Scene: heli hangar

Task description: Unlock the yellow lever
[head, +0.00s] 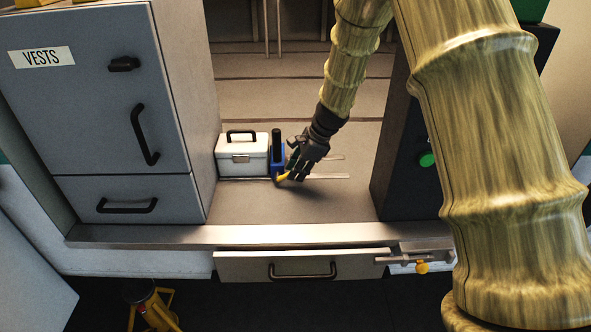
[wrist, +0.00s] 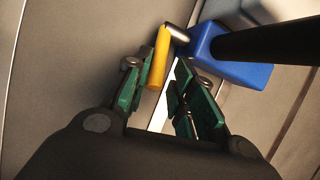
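The yellow lever (wrist: 160,58) is a short rounded bar joined by a grey metal arm to a blue block (wrist: 232,62). A black post rises from the block. In the head view the yellow lever (head: 283,177) is small and partly hidden by my gripper (head: 293,172), in front of the blue block (head: 277,156). In the wrist view my gripper (wrist: 166,84) has its green-padded fingers apart. The lever's end lies at the gap between them, nearer the left finger. I cannot tell whether that finger touches it.
A white case (head: 243,157) with a black handle stands left of the blue block. A grey VESTS cabinet (head: 110,90) is at the left and a dark unit (head: 405,170) at the right. Below the counter edge (head: 230,235) is a drawer (head: 300,265), with a yellow-knobbed latch (head: 422,267) beside it.

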